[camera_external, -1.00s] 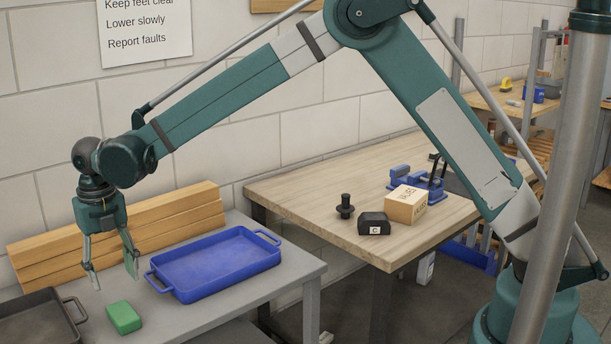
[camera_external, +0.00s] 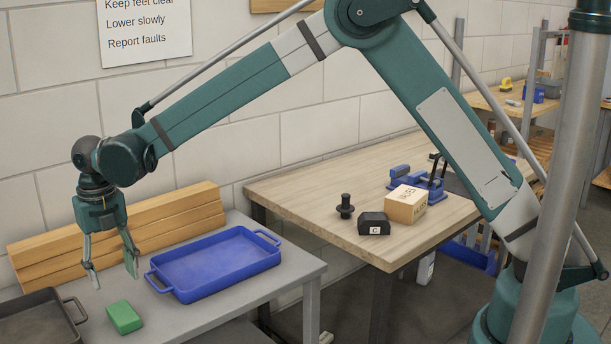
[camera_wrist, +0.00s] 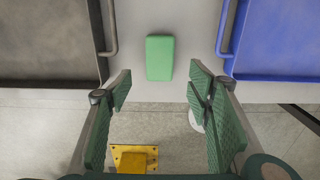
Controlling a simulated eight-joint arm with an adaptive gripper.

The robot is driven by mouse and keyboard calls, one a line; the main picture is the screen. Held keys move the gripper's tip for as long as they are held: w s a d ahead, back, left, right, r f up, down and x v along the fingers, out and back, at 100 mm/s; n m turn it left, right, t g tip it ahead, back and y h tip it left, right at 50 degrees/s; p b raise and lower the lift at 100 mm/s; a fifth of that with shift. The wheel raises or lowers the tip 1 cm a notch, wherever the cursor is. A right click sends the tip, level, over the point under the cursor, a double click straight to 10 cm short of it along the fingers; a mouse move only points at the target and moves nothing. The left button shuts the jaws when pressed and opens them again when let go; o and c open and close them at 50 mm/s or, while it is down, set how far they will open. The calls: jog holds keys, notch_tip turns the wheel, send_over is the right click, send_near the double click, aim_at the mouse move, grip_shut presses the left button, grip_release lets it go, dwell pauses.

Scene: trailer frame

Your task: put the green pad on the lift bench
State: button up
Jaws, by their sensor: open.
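The green pad (camera_external: 124,317) lies flat on the grey table (camera_external: 215,317), between a dark tray and a blue tray. It also shows in the wrist view (camera_wrist: 160,58), ahead of the fingertips and roughly centred between them. My gripper (camera_external: 115,276) is open and empty, pointing down above the table near the pad; its green finger pads (camera_wrist: 160,91) are spread apart in the wrist view. The pad is not between the fingers. Which surface is the lift bench, I cannot tell from a label; a wooden-topped bench (camera_external: 300,205) stands to the right.
The blue tray (camera_external: 215,262) sits right of the pad, and the dark tray (camera_external: 36,318) left of it. Timber planks (camera_external: 140,228) lean at the wall. The wooden bench holds a black knob (camera_external: 345,206), a black block (camera_external: 374,223), a wooden box (camera_external: 406,204) and a blue vise (camera_external: 420,183).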

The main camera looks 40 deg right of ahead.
jog(key=s+d+r+m+t, duration=0.1)
jog(key=s+d+r+m, duration=0.2)
jog(key=d+r+m, duration=0.65)
jog(key=s+d+r+m+t+y, duration=0.1)
jog(key=s+d+r+m, duration=0.3)
jog(key=d, duration=1)
jog(key=s+d+r+m+t, duration=0.1)
jog(key=d+r+m, duration=0.2)
jog(key=d+r, duration=0.7)
jog(key=s+d+f+m+t, duration=0.2)
jog(key=s+d+m, duration=0.7)
jog(key=s+d, duration=0.4)
jog(key=s+d+f+m+t+h, duration=0.1)
jog(key=s+d+f+m+t, duration=0.1)
jog(key=s+d+m, duration=0.8)
jog(key=s+d, duration=0.3)
jog(key=shift+f, duration=0.25)
jog(key=shift+f+m, duration=0.15)
jog(key=shift+m, duration=0.1)
